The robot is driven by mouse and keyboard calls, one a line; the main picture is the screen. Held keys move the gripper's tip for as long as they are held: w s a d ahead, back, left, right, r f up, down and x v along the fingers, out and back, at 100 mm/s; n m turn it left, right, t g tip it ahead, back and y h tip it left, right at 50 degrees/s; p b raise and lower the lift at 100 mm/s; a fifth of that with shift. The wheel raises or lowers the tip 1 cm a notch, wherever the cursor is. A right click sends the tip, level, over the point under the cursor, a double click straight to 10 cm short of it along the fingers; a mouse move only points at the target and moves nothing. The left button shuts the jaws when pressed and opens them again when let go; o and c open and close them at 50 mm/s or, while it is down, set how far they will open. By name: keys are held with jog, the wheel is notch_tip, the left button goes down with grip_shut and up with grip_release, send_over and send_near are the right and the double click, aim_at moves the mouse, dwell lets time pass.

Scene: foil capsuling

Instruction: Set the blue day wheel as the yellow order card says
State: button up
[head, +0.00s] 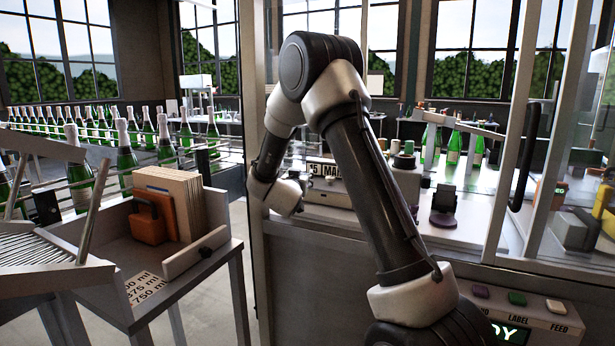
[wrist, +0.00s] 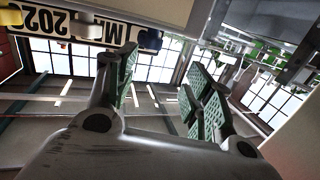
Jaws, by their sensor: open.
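The date block (head: 327,170) stands behind my arm on the machine's bench, and its front reads "5 MAR" as far as it shows. In the wrist view the date strip (wrist: 62,25) appears upside down along the top left, with "202" and "MA" legible. A small blue part (wrist: 150,39), probably the blue day wheel, sits at the strip's right end; its number is not readable. My gripper (wrist: 162,80) is open and empty below it, its green-padded fingers apart and touching nothing. In the head view my arm hides the fingers. I cannot make out the yellow order card.
Glass doors and a frame post (head: 252,120) stand close to my arm. A dark-purple fixture (head: 444,204) sits on the bench right of it. Push buttons (head: 516,298) are at the front right.

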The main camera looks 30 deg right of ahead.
jog(key=shift+d+f+m+h, duration=0.3)
jog(key=shift+d+f+h, duration=0.3)
jog(key=shift+f+h, duration=0.15)
jog(key=x, duration=0.7)
jog(key=shift+w+d, duration=0.15)
jog(key=shift+d, duration=0.15)
jog(key=c, duration=1)
